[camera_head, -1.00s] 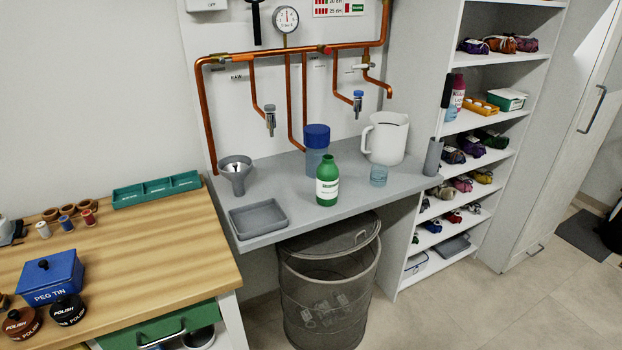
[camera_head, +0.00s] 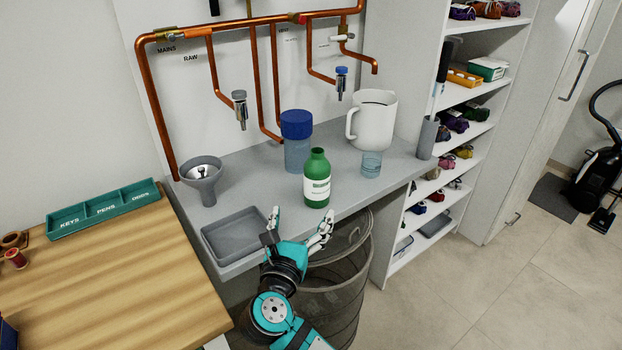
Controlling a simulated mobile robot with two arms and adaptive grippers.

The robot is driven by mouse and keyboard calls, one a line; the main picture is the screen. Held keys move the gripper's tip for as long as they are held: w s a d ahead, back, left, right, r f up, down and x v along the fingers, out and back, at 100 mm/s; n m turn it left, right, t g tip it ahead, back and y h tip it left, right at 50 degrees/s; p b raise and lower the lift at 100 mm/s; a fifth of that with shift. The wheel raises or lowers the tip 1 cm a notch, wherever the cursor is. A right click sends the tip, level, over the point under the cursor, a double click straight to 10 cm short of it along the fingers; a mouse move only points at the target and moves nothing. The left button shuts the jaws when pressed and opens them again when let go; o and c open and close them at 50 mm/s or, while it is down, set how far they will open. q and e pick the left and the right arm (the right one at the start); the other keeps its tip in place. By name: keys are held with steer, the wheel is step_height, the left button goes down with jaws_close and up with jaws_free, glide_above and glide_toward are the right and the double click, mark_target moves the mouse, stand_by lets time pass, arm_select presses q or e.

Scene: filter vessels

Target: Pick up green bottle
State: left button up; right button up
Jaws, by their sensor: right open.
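The green bottle (camera_head: 317,179) stands upright on the grey counter (camera_head: 245,185), near its front edge. It has a white label and an open-looking neck. My right gripper (camera_head: 298,222) is in front of the counter, lower than the bottle and a little left of it in the picture. Its fingers are spread open, with nothing between them, and it looks apart from the bottle. My left gripper does not show.
A blue-capped container (camera_head: 297,140) stands behind the bottle. A glass (camera_head: 371,164) and a white jug (camera_head: 373,120) are to the right. A grey tray (camera_head: 236,237) and a funnel (camera_head: 202,179) are to the left. A mesh bin (camera_head: 345,285) stands below.

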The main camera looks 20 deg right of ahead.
mark_target(317, 175)
steer(key=x, duration=1.5)
steer(key=shift+w+f, duration=0.15)
steer(key=shift+w, duration=0.05)
steer(key=c, duration=1.5)
